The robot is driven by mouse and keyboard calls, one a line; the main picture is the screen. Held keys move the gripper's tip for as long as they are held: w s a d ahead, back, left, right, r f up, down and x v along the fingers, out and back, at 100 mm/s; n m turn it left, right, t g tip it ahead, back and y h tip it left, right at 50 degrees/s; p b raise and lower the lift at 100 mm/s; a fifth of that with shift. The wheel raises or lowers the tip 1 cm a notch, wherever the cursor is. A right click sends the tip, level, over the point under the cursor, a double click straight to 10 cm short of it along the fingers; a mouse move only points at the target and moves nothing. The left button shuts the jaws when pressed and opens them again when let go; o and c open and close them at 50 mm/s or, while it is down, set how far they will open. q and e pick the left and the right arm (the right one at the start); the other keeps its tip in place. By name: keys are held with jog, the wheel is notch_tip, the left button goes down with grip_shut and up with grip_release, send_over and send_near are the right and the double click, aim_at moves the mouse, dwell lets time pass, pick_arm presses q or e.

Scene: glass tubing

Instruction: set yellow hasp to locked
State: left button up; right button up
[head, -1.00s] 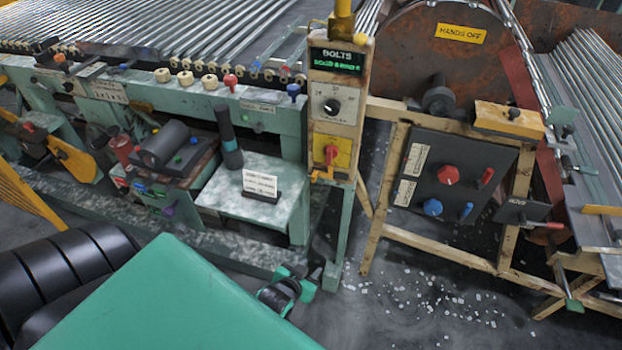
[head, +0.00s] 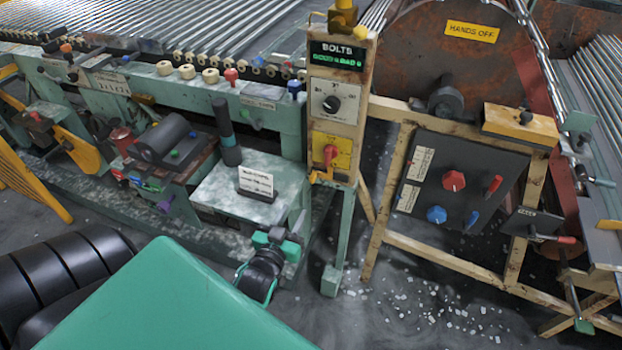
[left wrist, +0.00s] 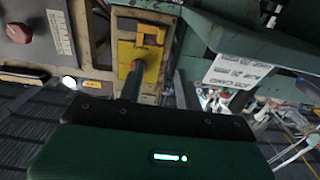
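The yellow hasp (head: 320,176) is a small piece at the lower edge of the yellow plate (head: 330,148) on the beige control post. My right gripper is not in view.
The post also carries a black dial (head: 331,104) and a BOLTS display (head: 338,54). A green table with a white sign (head: 256,181) stands left of the post. A dark panel with red and blue knobs (head: 453,181) is to the right. White scraps litter the floor.

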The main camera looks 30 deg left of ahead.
aim_at(311, 178)
pick_arm(q)
jog(key=x, duration=1.3)
jog(key=shift+w+r, duration=0.1)
jog(key=shift+w, duration=0.2)
jog(key=shift+c, duration=0.4)
grip_shut()
